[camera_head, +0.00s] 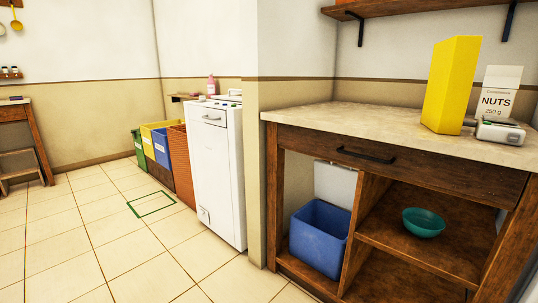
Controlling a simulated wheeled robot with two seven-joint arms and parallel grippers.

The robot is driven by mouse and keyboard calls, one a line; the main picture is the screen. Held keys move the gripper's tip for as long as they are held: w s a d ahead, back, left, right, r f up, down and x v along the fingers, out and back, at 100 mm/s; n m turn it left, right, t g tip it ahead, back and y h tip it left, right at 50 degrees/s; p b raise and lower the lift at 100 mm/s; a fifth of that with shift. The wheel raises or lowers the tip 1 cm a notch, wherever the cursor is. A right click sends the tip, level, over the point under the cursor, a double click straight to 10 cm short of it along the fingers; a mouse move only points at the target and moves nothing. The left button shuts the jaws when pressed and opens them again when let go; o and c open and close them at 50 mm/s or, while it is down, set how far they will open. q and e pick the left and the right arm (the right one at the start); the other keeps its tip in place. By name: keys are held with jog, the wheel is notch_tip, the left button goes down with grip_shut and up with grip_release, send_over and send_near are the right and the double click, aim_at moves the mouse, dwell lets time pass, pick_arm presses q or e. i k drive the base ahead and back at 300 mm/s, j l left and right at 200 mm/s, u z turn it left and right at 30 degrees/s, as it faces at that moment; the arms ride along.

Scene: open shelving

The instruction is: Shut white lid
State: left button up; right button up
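A blue box (320,238) stands in the lower left bay of the wooden counter unit. A white panel (335,184) stands nearly upright above and behind the box's back edge. It looks like a raised lid, with small dark marks along its top edge. I cannot make out a hinge between panel and box. The box's mouth is uncovered, and its inside is mostly hidden. Neither of my grippers is in view.
The wooden counter (394,119) overhangs the box, with a drawer (400,165) above. A divider (363,235) is close on its right. A teal bowl (423,222) sits on the shelf beyond. A white appliance (217,170) stands left. The tiled floor (95,235) is mostly clear.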

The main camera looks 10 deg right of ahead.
aim_at(335, 184)
jog(key=i+j+u, duration=0.25)
jog(key=u, duration=0.15)
jog(key=i+j+u, duration=0.1)
jog(key=i+u, duration=0.7)
jog(key=k, duration=0.05)
